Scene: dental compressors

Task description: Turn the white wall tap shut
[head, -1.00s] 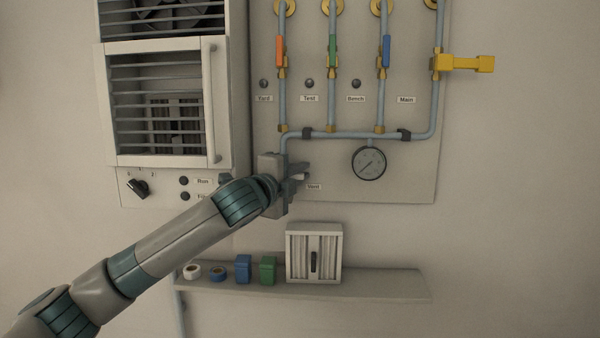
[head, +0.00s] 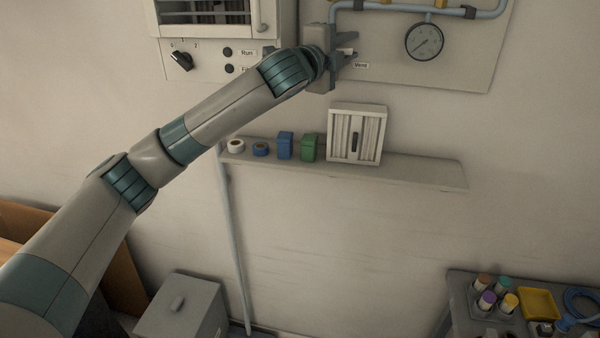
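My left gripper (head: 347,49) is at the wall panel, at the lower end of the blue-grey pipe (head: 332,14), beside the "Vent" label (head: 361,65). Its dark fingers point right, and its body covers what lies behind it. I cannot make out the white wall tap; it may be hidden by the gripper. Whether the fingers are apart or shut on something is too small to tell. My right gripper is out of view.
A pressure gauge (head: 425,41) is on the panel to the right. Below, a wall shelf (head: 430,172) holds tape rolls, blue and green boxes and a white louvred box (head: 357,134). A grey bin (head: 182,308) and a cart (head: 462,290) stand lower down.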

